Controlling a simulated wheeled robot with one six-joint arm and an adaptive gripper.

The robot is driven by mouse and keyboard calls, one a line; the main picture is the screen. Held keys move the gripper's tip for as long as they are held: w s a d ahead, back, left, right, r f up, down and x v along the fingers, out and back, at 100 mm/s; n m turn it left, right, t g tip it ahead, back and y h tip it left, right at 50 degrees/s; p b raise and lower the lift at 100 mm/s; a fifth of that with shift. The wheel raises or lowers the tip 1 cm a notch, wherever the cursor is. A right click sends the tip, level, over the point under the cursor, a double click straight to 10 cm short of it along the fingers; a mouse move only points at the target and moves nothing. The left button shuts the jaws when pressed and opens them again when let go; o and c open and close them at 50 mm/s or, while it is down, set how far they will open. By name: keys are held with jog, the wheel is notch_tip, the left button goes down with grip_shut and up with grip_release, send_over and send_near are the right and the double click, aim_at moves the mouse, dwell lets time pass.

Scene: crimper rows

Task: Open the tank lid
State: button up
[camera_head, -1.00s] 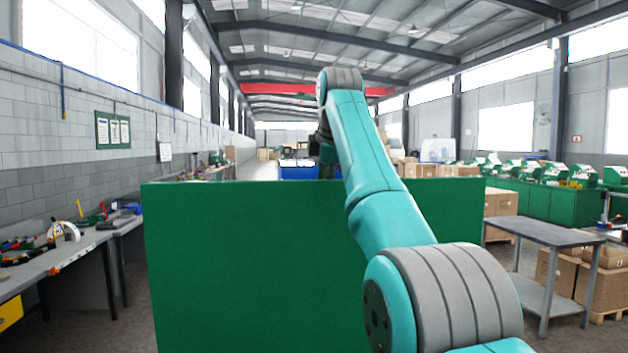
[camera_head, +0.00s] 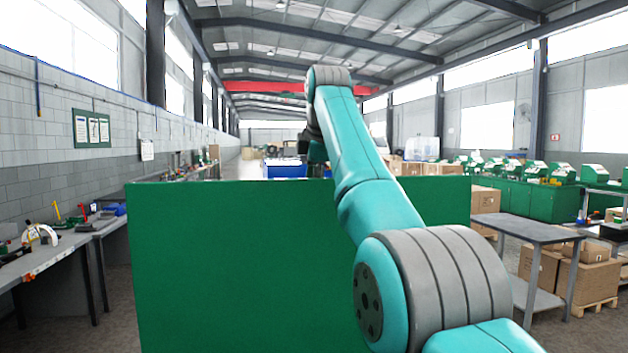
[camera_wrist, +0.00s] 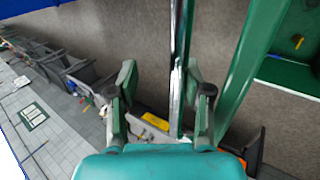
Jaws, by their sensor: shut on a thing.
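A large green panel (camera_head: 230,270), which I take to be the tank lid, stands upright in front of me and hides what lies behind it. My gripper (camera_head: 316,158) is at its top edge, partly hidden behind my arm. In the wrist view, my gripper (camera_wrist: 161,80) has its fingers on either side of a thin green and silver edge (camera_wrist: 182,50), seemingly the lid's. The right finger is close to the edge. A gap shows beside the left finger, and the contact is unclear. A green bar (camera_wrist: 250,60) runs to the right, perhaps part of the tank.
A workbench with tools (camera_head: 50,255) lines the left wall. A grey metal table (camera_head: 530,230) stands at the right, with cardboard boxes (camera_head: 590,275) behind it. A blue bin (camera_head: 285,169) shows beyond the panel. Open floor shows between the panel and the left bench.

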jog(key=shift+f, duration=0.75)
jog(key=v, duration=0.8)
jog(key=w+v, duration=0.1)
jog(key=v, duration=0.3)
jog(key=shift+s+a+r, duration=0.1)
jog(key=shift+r, duration=0.25)
jog(key=shift+s+r, duration=0.4)
jog(key=shift+r, duration=0.05)
